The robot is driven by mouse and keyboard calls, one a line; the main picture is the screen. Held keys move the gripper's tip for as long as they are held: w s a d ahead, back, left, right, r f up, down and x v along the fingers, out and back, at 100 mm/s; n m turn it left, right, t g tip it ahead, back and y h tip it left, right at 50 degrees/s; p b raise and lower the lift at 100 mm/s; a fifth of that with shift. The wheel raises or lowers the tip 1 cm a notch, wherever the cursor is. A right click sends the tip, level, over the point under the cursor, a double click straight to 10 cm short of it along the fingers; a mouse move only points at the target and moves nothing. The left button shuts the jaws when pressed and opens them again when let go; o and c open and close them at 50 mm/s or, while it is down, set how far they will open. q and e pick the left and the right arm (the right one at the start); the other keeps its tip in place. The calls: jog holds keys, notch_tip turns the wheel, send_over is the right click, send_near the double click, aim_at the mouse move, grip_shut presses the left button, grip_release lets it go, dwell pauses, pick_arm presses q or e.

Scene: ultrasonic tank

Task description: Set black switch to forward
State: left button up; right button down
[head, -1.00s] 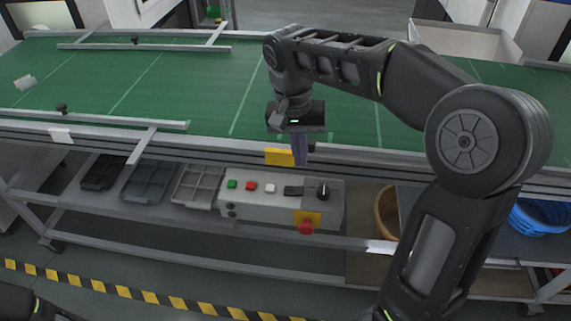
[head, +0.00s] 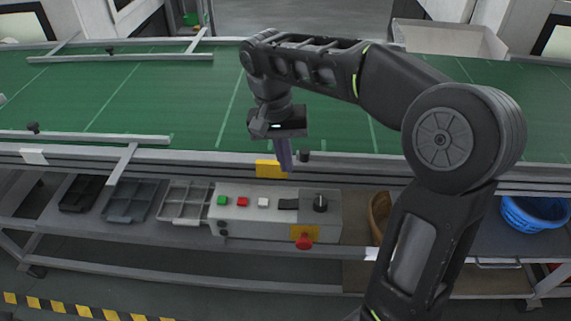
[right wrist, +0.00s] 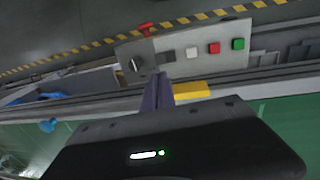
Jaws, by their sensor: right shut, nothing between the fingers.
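The black switch (head: 320,203) is a round knob on the right part of the grey control box (head: 240,218). It also shows in the right wrist view (right wrist: 135,64), with a light mark on it. My right gripper (head: 286,166) points down above the back of the box, by the conveyor's front rail, up and left of the switch. Its purple fingers are shut and empty, apart from the switch. In the right wrist view the fingertips (right wrist: 158,82) lie below and right of the switch. The position labels are too small to read. My left gripper is not in view.
The box carries green (head: 222,200), red (head: 242,202) and white (head: 263,202) buttons and a red emergency stop (head: 304,242). A yellow block (head: 268,169) sits beside the fingers on the rail. Grey trays (head: 135,201) stand left; a blue basket (head: 537,214) stands right.

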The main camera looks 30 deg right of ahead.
aim_at(294, 204)
jog(key=f, duration=0.7)
jog(key=s+d+f, duration=0.1)
jog(key=f, duration=0.2)
jog(key=shift+d+f+b, duration=0.1)
jog(key=shift+f+b, duration=0.1)
jog(key=shift+b, duration=0.2)
jog(key=shift+f, duration=0.55)
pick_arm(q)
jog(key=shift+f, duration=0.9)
pick_arm(e)
jog(key=shift+s+d+f+t+y+b, duration=0.15)
jog(key=shift+d+f+t+y+b, duration=0.2)
jog(key=shift+f+b, duration=0.4)
jog(key=shift+s+a+r, duration=0.15)
jog(key=shift+a+r, duration=0.05)
jog(key=shift+r, duration=0.2)
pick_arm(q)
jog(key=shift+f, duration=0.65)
pick_arm(e)
jog(key=shift+f, duration=0.15)
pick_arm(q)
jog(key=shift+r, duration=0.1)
pick_arm(e)
jog(key=shift+a, duration=0.15)
